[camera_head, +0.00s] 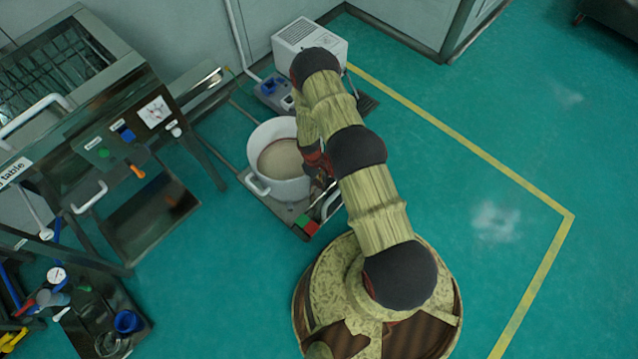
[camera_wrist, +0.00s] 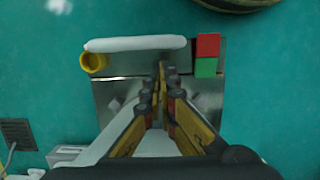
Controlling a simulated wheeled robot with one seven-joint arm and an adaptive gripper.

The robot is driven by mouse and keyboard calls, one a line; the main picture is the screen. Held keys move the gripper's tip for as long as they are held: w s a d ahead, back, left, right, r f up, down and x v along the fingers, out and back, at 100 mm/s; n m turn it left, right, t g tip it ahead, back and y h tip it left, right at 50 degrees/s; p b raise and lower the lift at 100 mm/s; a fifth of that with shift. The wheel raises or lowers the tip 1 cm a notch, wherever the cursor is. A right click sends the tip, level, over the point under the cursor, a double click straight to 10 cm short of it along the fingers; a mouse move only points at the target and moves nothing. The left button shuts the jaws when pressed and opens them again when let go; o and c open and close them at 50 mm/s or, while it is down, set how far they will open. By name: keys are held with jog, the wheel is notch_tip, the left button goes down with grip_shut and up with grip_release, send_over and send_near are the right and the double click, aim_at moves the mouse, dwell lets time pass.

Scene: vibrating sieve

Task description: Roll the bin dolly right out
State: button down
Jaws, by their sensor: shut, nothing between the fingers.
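The bin dolly (camera_head: 295,226) is a low grey platform on the floor, left of my arm. It carries a round white bin (camera_head: 290,186) with beige contents. In the wrist view the dolly's plate (camera_wrist: 110,92) lies below my gripper, with a white bar handle (camera_wrist: 135,44) along its outer edge. A red and green block (camera_wrist: 207,56) sits at that edge's corner, and a yellow ring (camera_wrist: 93,62) at the other end. My gripper (camera_wrist: 161,68) is shut and empty above the plate, its tips just short of the bar in the picture. My arm partly hides the bar in the head view.
The sieve table (camera_head: 130,140) with buttons and handles stands at left. A white box unit (camera_head: 308,42) is behind the dolly, near the wall. A tool cart (camera_head: 105,320) is at lower left. Green floor (camera_head: 480,160) with a yellow line is clear at right.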

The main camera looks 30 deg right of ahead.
aim_at(330, 199)
jog(key=b+x, duration=0.1)
jog(key=x, duration=0.4)
jog(key=shift+f+b, duration=0.2)
jog(key=shift+b, duration=0.15)
jog(key=shift+s+d+p, duration=0.15)
jog(key=shift+s+d, duration=0.1)
jog(key=shift+s, duration=0.35)
jog(key=shift+s+d+p, duration=0.1)
jog(key=shift+s+d, duration=0.1)
jog(key=shift+s, duration=0.4)
jog(key=shift+s+d+p, duration=0.15)
jog(key=shift+s+d, duration=0.1)
jog(key=shift+s, duration=0.4)
